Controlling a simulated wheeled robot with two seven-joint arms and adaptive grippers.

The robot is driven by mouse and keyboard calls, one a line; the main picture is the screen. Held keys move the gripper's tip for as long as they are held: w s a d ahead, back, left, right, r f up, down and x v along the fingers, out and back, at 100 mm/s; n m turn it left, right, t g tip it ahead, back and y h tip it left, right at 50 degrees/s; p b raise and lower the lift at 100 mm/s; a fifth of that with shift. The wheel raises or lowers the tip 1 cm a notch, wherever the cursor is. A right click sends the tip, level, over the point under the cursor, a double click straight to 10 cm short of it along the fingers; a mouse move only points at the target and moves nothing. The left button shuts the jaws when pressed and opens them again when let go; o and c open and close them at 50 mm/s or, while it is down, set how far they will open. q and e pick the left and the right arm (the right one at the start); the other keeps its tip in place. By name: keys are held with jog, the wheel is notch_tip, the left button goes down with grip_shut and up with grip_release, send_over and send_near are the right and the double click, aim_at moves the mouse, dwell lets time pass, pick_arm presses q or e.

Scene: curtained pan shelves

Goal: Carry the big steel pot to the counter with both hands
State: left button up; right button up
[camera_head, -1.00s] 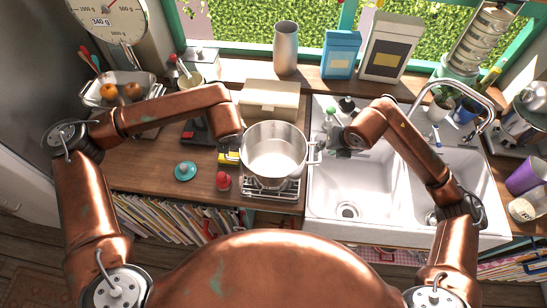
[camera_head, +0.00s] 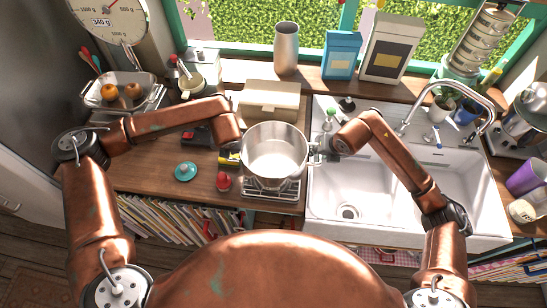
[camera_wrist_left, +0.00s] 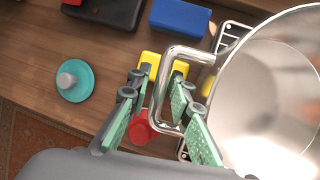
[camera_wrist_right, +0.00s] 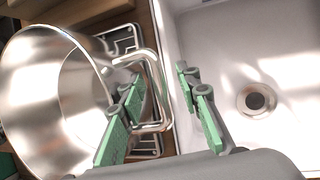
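The big steel pot (camera_head: 274,152) stands upright and looks empty, with a loop handle on each side. My left gripper (camera_wrist_left: 158,88) is open at the left handle (camera_wrist_left: 187,54), with one finger on each side of the handle's outer bar. My right gripper (camera_head: 320,150) is at the right handle. In the right wrist view my right gripper (camera_wrist_right: 158,80) is open, with the right handle (camera_wrist_right: 151,62) between its fingers, nearer the pot-side finger. The wooden counter (camera_head: 140,178) extends left of the pot.
The pot rests on a wire-topped metal stand (camera_head: 262,192). A double white sink (camera_head: 345,185) lies right of it. A teal lid (camera_head: 185,172), a red knobbed item (camera_head: 223,182) and a beige box (camera_head: 270,97) are close by. The window sill is behind.

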pick_arm(q)
jog(key=shift+c, duration=0.3)
pick_arm(e)
jog(key=shift+c, duration=0.3)
pick_arm(q)
grip_shut()
pick_arm(e)
jog(key=c, duration=0.5)
grip_shut()
pick_arm(q)
jog(key=shift+r, duration=0.15)
pick_arm(e)
jog(key=shift+w+r, duration=0.1)
